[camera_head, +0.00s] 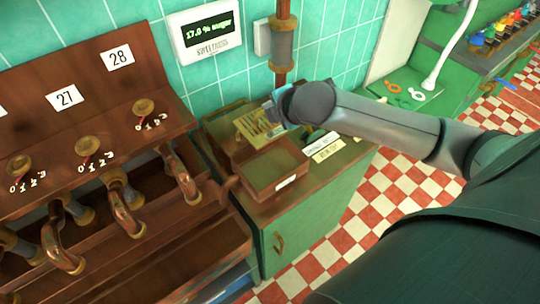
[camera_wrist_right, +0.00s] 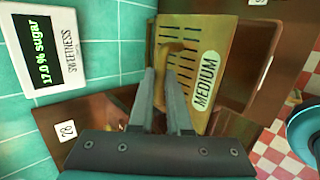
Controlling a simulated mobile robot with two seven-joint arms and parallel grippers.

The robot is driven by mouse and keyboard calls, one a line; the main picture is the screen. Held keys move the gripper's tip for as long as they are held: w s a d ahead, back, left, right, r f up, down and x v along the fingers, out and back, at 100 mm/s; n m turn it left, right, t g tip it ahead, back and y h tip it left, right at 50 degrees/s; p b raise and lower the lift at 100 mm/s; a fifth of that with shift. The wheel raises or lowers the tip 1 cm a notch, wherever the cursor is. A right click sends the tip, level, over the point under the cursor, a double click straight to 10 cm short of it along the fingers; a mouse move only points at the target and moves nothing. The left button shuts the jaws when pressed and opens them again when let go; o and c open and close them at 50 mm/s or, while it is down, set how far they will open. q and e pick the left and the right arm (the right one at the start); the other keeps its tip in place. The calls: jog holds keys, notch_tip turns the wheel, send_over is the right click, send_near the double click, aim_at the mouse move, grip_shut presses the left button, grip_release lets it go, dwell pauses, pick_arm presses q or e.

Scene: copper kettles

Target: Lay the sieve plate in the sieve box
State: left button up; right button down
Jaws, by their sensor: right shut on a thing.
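The sieve plate (camera_wrist_right: 207,55) is brass-coloured with rows of slots and a white label reading MEDIUM. In the head view the plate (camera_head: 257,126) hangs at the end of my right arm, behind and above an open wooden box (camera_head: 273,194) with a small white label. This box looks like the sieve box, and the plate is not in it. My right gripper (camera_wrist_right: 163,98) is shut on the plate's handle (camera_wrist_right: 163,62). In the head view the right gripper (camera_head: 273,108) is partly hidden by its own wrist. My left gripper is not in view.
The box stands on a green cabinet (camera_head: 305,222) with a wooden top. White label cards (camera_head: 327,150) lie to its right. A wooden rack with copper pipes (camera_head: 95,105) stands left. A sugar display (camera_head: 207,32) hangs on the tiled wall, with a copper pipe (camera_head: 282,45) beside it.

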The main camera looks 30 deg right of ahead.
jog(key=shift+a+f+b, duration=0.1)
jog(key=shift+f+b, duration=1.7)
jog(key=shift+f, duration=7.8)
jog(key=c, duration=1.3)
grip_release()
jog(key=shift+s+f, duration=0.15)
jog(key=o, duration=0.4)
jog(key=shift+o, duration=0.2)
jog(key=d+p+v, duration=0.1)
jog(key=p+v, duration=0.1)
jog(key=v, duration=1)
jog(key=shift+a+p, duration=0.35)
jog(key=shift+a, duration=0.1)
